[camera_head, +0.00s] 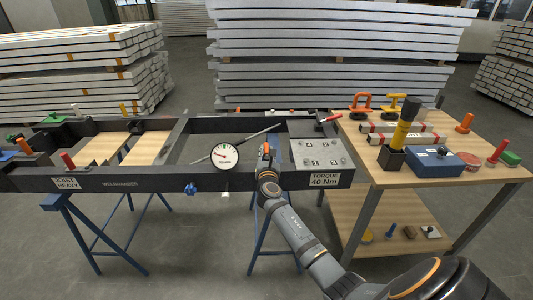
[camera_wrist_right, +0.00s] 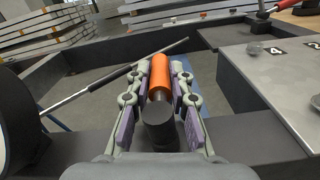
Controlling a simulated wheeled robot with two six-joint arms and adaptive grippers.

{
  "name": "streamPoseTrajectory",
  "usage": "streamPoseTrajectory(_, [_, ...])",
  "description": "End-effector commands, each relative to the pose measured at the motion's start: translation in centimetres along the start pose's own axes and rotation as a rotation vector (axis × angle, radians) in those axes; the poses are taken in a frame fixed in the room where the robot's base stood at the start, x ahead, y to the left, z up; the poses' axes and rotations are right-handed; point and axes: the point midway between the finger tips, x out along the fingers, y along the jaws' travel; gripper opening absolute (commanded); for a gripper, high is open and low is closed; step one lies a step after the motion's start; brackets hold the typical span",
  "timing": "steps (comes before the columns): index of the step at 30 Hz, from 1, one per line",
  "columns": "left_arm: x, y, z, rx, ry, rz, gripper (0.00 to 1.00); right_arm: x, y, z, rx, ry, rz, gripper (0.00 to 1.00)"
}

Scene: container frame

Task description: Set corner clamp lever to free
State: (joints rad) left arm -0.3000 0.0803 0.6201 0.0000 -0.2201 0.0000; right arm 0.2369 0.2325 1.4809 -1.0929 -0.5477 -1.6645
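The corner clamp lever has an orange handle (camera_head: 266,148) on the dark frame, left of the torque plate. It also shows upright between the fingers in the right wrist view, as an orange cylinder (camera_wrist_right: 161,78) with a black part (camera_wrist_right: 158,128) nearer the camera. My right gripper (camera_head: 266,160) is at the lever. In the wrist view my right gripper (camera_wrist_right: 161,88) has its fingers close on both sides of the handle and seems shut on it. My left gripper is in neither view.
A round white gauge (camera_head: 225,156) stands just left of my gripper. A metal rod (camera_head: 235,143) lies behind it. The grey torque plate (camera_head: 322,156) and a red-handled tool (camera_head: 328,118) are to the right. A wooden table (camera_head: 430,180) with tools stands further right.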

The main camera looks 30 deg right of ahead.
Motion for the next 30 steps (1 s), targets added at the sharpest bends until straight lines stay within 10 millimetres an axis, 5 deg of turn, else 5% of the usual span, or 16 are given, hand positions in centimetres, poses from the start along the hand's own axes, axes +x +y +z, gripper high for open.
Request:
streamPoseTrajectory(26, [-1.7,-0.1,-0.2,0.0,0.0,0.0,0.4,-0.1,0.7,-0.1,0.001,0.027,0.138,0.0])
streamPoseTrajectory(27, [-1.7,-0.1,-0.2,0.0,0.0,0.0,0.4,-0.1,0.7,-0.1,0.001,0.027,0.138,0.24])
streamPoseTrajectory(30, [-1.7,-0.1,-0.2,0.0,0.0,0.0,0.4,-0.1,0.7,-0.1,0.001,0.027,0.138,0.38])
